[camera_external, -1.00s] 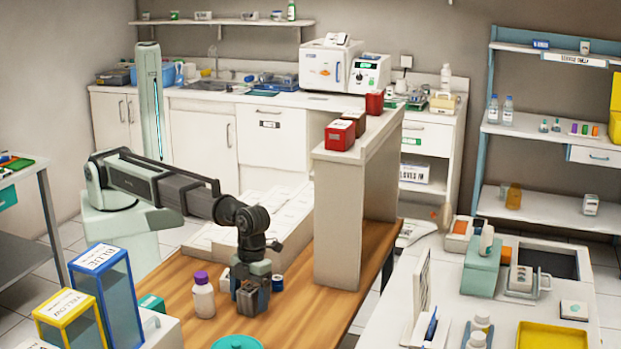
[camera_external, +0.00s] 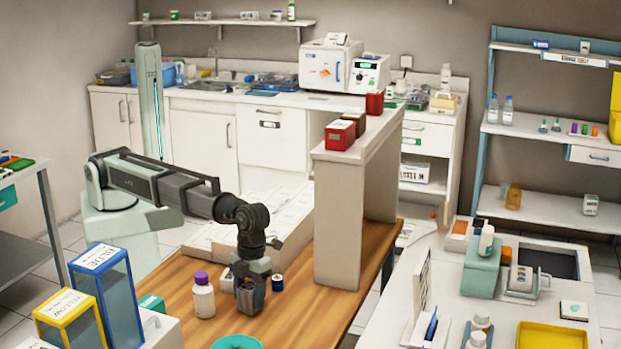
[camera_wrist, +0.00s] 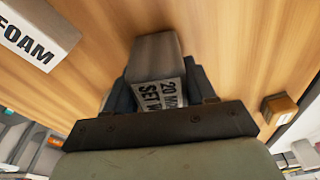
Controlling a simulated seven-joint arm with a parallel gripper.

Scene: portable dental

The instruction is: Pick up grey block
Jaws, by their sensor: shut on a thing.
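The grey block (camera_wrist: 155,57) lies between the two dark fingers of my gripper (camera_wrist: 158,90) in the wrist view. Its pale label with black letters partly shows, and my gripper hides its near end. In the external view my gripper (camera_external: 250,295) points down at the wooden table (camera_external: 185,325), shut on the block, which is hard to tell from the fingers there. I cannot tell whether the block touches the table.
A white bottle with a purple cap (camera_external: 203,296) stands close left of my gripper. A small blue item (camera_external: 277,283) is close to its right. A tall beige shelf unit (camera_external: 337,230) stands further right. A teal dish (camera_external: 237,343) is in front.

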